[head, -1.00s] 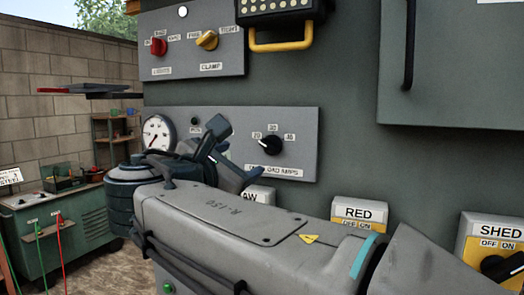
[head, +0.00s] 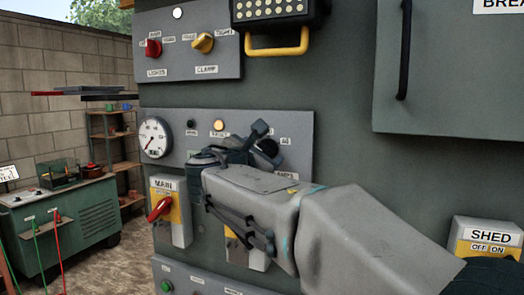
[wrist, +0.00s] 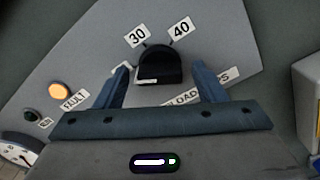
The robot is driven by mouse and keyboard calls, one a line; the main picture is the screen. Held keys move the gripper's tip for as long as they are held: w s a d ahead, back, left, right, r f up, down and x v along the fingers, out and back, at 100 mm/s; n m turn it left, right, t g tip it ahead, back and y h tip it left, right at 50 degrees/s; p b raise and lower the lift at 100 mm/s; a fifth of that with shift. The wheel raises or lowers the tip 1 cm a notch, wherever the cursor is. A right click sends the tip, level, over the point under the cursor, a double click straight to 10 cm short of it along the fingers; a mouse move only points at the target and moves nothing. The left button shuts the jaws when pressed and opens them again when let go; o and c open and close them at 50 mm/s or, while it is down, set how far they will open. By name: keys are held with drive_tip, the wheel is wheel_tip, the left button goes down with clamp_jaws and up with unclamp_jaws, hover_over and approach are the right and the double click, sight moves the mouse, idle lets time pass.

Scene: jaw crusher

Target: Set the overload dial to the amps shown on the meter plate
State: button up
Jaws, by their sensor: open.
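The overload dial is a black knob (wrist: 160,66) on a grey panel (wrist: 215,45). In the wrist view, labels 30 (wrist: 137,36) and 40 (wrist: 181,29) stand above it; another label is mostly hidden behind the left finger. I cannot tell where the knob points. My gripper (wrist: 160,72) is open, with one finger on each side of the knob; contact is not clear. In the head view my gripper (head: 264,144) covers much of the dial (head: 270,150). A round meter (head: 155,137) is at the panel's left; its fine markings are too small to read. I cannot make out a meter plate.
An amber lamp labelled FAULT (wrist: 59,91) glows left of the dial. Below the panel are a MAIN switch (head: 160,209) with a red handle and another switch box behind my arm. A SHED switch (head: 486,238) is at right. A yellow-handled lamp (head: 277,45) hangs above.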

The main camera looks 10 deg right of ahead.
drive_tip(key=c, duration=1)
drive_tip(key=shift+f+m+b, duration=0.15)
drive_tip(key=shift+m+b, duration=0.15)
drive_tip(key=shift+b, duration=0.25)
drive_tip(key=m+b, duration=1.8)
drive_tip(key=m, duration=0.5)
drive_tip(key=shift+b, duration=0.4)
drive_tip(key=shift+m, duration=0.3)
